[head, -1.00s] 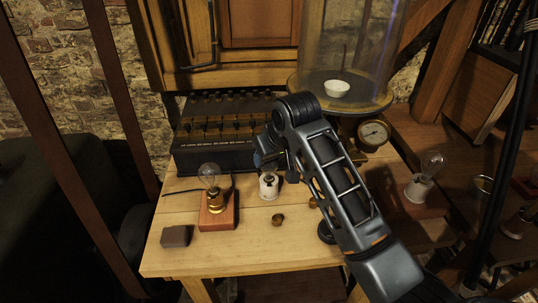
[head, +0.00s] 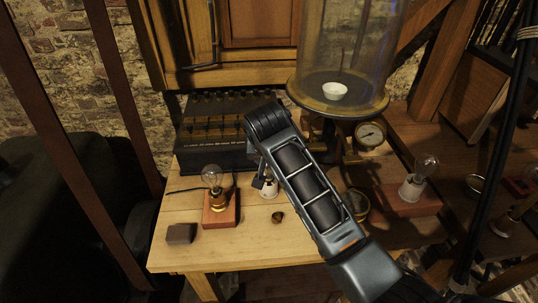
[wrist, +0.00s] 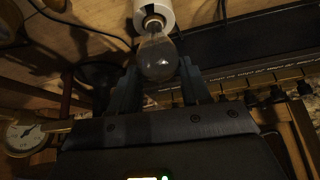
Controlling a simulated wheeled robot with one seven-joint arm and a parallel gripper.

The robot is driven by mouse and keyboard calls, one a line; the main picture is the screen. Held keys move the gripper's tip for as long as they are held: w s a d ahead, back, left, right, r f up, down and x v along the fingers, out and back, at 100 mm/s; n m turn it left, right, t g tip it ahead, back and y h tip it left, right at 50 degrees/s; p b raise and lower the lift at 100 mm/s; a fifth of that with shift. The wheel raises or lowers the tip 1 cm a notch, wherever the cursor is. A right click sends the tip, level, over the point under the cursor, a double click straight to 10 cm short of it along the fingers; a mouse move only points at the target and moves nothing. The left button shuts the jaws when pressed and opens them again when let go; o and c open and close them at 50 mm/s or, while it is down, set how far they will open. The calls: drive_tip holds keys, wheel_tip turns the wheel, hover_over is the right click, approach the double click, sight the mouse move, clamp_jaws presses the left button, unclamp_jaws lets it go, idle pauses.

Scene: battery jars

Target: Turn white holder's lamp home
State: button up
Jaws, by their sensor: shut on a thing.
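The white holder (head: 268,190) stands upright on the wooden bench, partly hidden by my arm in the head view. Its mouth and side show at the top of the wrist view (wrist: 153,14). The lamp (wrist: 158,58) is a clear glass bulb with a brass base, in line with the holder's mouth; how deep the base sits I cannot tell. My gripper (wrist: 160,72) is shut on the bulb, with one dark finger on each side of the glass. In the head view my gripper (head: 259,181) is just above the holder and mostly hidden by my arm.
A second bulb (head: 212,178) stands in a brass socket on a red-brown block to the left. A dark block (head: 181,233) and a small brass knob (head: 278,217) lie in front. A black switch box (head: 215,135) stands behind; a glass bell jar (head: 350,55) is back right.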

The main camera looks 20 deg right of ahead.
drive_tip(key=shift+a+m+g+h, duration=0.15)
drive_tip(key=shift+m+g+h, duration=0.25)
drive_tip(key=shift+m, duration=0.7)
drive_tip(key=m+g+h, duration=0.1)
drive_tip(key=m, duration=0.2)
drive_tip(key=o, duration=1.2)
drive_tip(key=shift+o, duration=0.2)
drive_tip(key=b+v, duration=0.1)
drive_tip(key=v, duration=0.6)
drive_tip(key=shift+s+a+r, duration=0.15)
drive_tip(key=shift+s+r, duration=0.05)
